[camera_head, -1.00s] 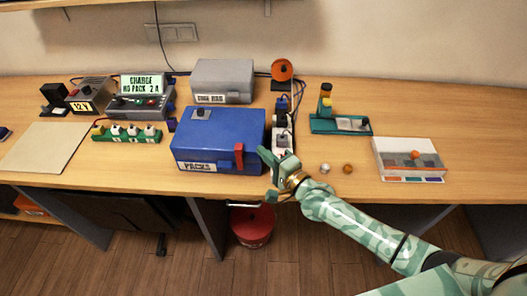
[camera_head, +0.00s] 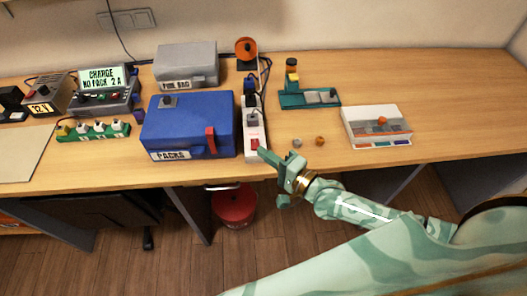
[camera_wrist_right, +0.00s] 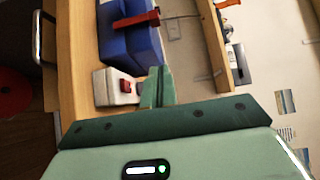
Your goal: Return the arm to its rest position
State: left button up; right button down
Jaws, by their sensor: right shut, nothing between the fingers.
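My right gripper (camera_head: 283,170) is at the table's front edge in the head view, in front of the power strip. Its fingers are shut and hold nothing. In the right wrist view the closed fingers (camera_wrist_right: 158,88) point toward the white power strip end and the blue box. My right arm (camera_head: 365,210) comes in from the lower right. My left gripper is not in view.
The blue PACKS box (camera_head: 190,125) and power strip (camera_head: 254,132) stand close to the gripper. Two small balls (camera_head: 320,141) and a white tray (camera_head: 350,125) lie to the right. A red bucket (camera_head: 233,208) is on the floor.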

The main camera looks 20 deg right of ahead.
dwell(0.3)
jog(key=s+a+n+g+h, duration=0.2)
jog(key=s+a+n+g, duration=0.3)
jog(key=n, duration=0.7)
jog(key=s+d+r+n+g+h, duration=0.1)
jog(key=s+d+n+g+h, duration=0.1)
jog(key=s+d+n+h, duration=0.5)
jog(key=s+d+r+n+g+h, duration=0.15)
jog(key=s+d+h, duration=0.25)
jog(key=d, duration=0.7)
jog(key=s+a+f+m+g+y+b, duration=0.1)
jog(key=s+a+f+g, duration=0.1)
jog(key=f, duration=1.2)
jog(key=s+a+f+g+y+b, duration=0.1)
jog(key=s+a+f+y+b, duration=0.15)
jog(key=f, duration=1.15)
jog(key=s+f+m+g+y+b, duration=0.1)
jog(key=s+f+m+g+b, duration=0.1)
jog(key=s+f, duration=1.7)
jog(key=shift+s+a+f+m+g, duration=0.2)
jog(key=shift+s+f+m+g, duration=0.2)
jog(key=shift+m+g, duration=0.25)
